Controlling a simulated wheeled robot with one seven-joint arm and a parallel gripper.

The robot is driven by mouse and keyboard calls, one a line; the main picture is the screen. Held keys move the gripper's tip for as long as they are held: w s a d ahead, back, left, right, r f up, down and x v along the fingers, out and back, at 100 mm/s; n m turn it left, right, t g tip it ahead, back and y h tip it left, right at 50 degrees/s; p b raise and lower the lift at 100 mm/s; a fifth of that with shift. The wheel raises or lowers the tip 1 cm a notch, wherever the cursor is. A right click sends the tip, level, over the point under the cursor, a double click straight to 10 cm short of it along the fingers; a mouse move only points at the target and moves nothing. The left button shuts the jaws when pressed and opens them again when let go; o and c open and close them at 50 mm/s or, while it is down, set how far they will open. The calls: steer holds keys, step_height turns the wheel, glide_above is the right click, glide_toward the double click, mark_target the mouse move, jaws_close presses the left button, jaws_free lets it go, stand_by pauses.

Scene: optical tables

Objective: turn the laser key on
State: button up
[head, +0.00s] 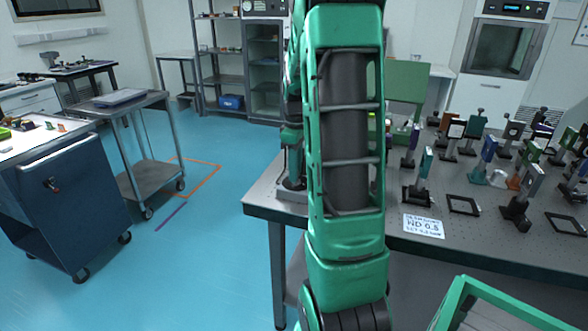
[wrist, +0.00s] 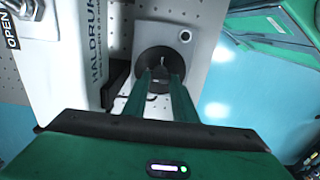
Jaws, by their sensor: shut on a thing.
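In the head view, my green arm covers the laser and the gripper.
The perforated optical table (head: 262,196) carries several mounted optics (head: 423,165) on the right and a white ND 0.5 card (head: 423,226). A grey cart (head: 150,178) and a blue cabinet (head: 75,200) stand at left. The blue floor between cabinet and table is clear.

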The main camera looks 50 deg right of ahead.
steer(key=m, duration=0.4)
steer(key=shift+d+r, duration=0.1)
steer(key=shift+d, duration=0.15)
steer(key=m, duration=0.4)
steer(key=shift+w+m, duration=0.1)
steer(key=shift+m, duration=0.2)
steer(key=m, duration=0.5)
steer(key=shift+a, duration=0.2)
steer(key=shift+w+a+m, duration=0.15)
steer(key=shift+m, duration=1.85)
steer(key=o, duration=1)
steer(key=shift+o, duration=0.2)
